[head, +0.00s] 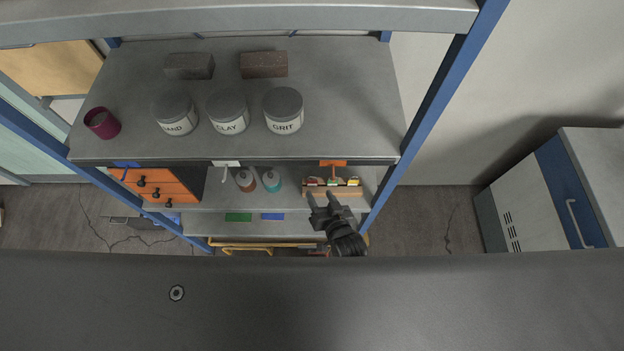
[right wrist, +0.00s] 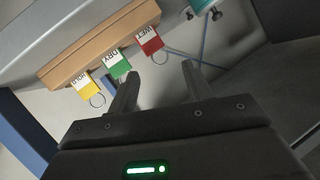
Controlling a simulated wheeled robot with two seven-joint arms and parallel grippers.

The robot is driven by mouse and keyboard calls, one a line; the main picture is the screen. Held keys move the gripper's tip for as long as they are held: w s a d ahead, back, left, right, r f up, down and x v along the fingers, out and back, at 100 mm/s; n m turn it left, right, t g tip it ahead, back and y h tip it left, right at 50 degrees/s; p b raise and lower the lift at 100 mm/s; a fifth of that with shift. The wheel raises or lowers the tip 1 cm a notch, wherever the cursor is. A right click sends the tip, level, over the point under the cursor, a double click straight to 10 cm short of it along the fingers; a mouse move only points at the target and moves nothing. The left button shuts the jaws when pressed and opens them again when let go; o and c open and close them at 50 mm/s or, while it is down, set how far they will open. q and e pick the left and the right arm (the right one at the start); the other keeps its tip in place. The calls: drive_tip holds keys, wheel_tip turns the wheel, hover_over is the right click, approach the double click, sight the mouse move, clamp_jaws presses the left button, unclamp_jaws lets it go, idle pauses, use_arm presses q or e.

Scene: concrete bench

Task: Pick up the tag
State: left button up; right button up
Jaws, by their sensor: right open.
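Three tags sit in a row on a wooden holder (right wrist: 97,43) on the lower shelf: a red tag (right wrist: 149,41), a green tag (right wrist: 116,64) and a yellow tag (right wrist: 86,83). Each has printed dark letters on a white band, upside down in the right wrist view, and a metal ring. In the head view the holder (head: 345,193) and tags are small. My right gripper (head: 321,195) is open and empty in front of the holder. In the right wrist view its fingertips (right wrist: 160,68) are apart from the tags. My left gripper is not in view.
A blue post (head: 440,95) rises at right. Green (head: 238,217) and blue (head: 272,216) pieces lie lower down.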

sight(312, 183)
drive_tip(key=b+x, duration=0.3)
drive_tip(key=x, duration=0.2)
drive_tip(key=shift+w+f+b, duration=0.1)
drive_tip(key=shift+w+b, duration=0.15)
drive_tip(key=shift+b, duration=0.15)
drive_tip(key=shift+w+a, duration=0.1)
drive_tip(key=shift+w, duration=0.1)
drive_tip(key=b+x, duration=0.4)
drive_tip(key=shift+w+f, duration=0.2)
drive_tip(key=shift+w, duration=0.3)
drive_tip(key=shift+r, duration=0.15)
drive_tip(key=c, duration=0.9)
